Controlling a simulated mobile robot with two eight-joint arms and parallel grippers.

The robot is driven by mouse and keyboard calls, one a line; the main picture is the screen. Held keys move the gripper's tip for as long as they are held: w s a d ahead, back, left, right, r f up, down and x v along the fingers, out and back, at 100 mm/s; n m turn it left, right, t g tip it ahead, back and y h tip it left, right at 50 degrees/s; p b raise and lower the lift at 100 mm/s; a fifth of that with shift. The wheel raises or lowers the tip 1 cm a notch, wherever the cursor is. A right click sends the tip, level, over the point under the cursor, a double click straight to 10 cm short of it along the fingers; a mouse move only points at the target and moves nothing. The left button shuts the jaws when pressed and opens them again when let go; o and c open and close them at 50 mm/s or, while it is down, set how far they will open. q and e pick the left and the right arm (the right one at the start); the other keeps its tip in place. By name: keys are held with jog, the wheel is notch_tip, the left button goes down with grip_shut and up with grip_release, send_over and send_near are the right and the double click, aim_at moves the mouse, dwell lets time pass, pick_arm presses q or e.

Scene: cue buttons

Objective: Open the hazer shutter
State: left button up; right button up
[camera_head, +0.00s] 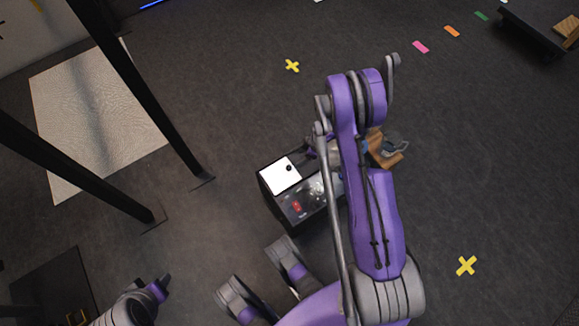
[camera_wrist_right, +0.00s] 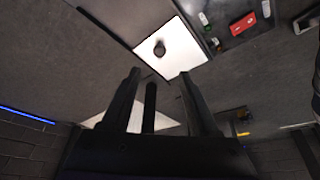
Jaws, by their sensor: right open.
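A dark box (camera_head: 268,206) stands on the floor in the middle of the head view. Its top has a white plate (camera_head: 277,179) with a small black knob (camera_head: 289,168), and beside it a panel with a red control (camera_head: 297,206). In the right wrist view the white plate (camera_wrist_right: 180,58) and knob (camera_wrist_right: 159,48) lie just beyond my fingertips. My right gripper (camera_wrist_right: 163,78) is open and empty, apart from the knob; in the head view my purple arm mostly hides it. Part of my left gripper (camera_head: 163,287) shows at lower left, away from the box; its jaws are unclear.
A brown wooden piece with a grey part (camera_head: 385,150) is partly behind my right arm. Black posts (camera_head: 140,95) and a pale floor panel (camera_head: 95,110) are at left. Yellow crosses (camera_head: 292,66) and coloured tape mark the floor. The floor above the box is clear.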

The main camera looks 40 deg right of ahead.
aim_at(289, 167)
jog(key=b+x, duration=0.2)
jog(key=x, duration=0.8)
jog(key=shift+f, duration=0.3)
grip_shut()
dwell(1.0)
